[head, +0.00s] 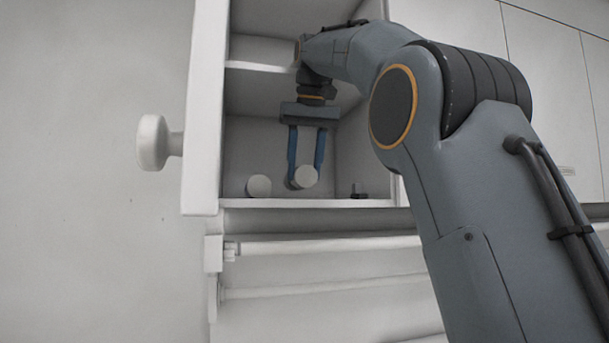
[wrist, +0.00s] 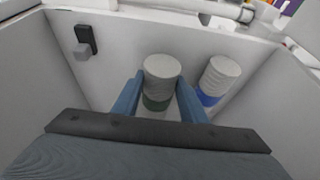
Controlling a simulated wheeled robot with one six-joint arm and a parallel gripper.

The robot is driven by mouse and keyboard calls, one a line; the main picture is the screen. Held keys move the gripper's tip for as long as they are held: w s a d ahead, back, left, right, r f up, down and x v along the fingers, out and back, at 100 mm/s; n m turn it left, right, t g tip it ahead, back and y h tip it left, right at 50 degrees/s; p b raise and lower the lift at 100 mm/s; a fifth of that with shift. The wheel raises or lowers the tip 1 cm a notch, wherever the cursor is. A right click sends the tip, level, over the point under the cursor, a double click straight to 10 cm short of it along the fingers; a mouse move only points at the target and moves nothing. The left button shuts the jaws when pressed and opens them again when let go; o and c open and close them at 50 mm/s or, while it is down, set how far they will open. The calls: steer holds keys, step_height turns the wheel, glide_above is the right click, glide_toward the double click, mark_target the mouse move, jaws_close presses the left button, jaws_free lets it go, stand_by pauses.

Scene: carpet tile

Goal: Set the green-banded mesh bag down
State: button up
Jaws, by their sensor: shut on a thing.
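The green-banded mesh bag (wrist: 162,78) is a pale, ribbed cylinder with a dark green band low on its side. It stands between the blue fingers of my gripper (wrist: 160,102) in the wrist view. In the head view my gripper (head: 305,170) reaches down into a white drawer compartment, and the pale round end of the bag (head: 306,177) shows at the fingertips. My gripper is shut on the bag. Whether the bag's base touches the compartment floor is hard to tell.
A similar pale cylinder with a blue band (wrist: 218,80) stands to the right in the wrist view, close by, and at the left in the head view (head: 259,186). A small dark fitting (wrist: 86,40) is on the compartment wall. White walls (head: 203,120) enclose the space.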

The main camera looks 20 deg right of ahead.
steer(key=shift+f, duration=1.1)
steer(key=shift+f, duration=0.1)
steer(key=o, duration=1)
steer(key=shift+v, duration=3.85)
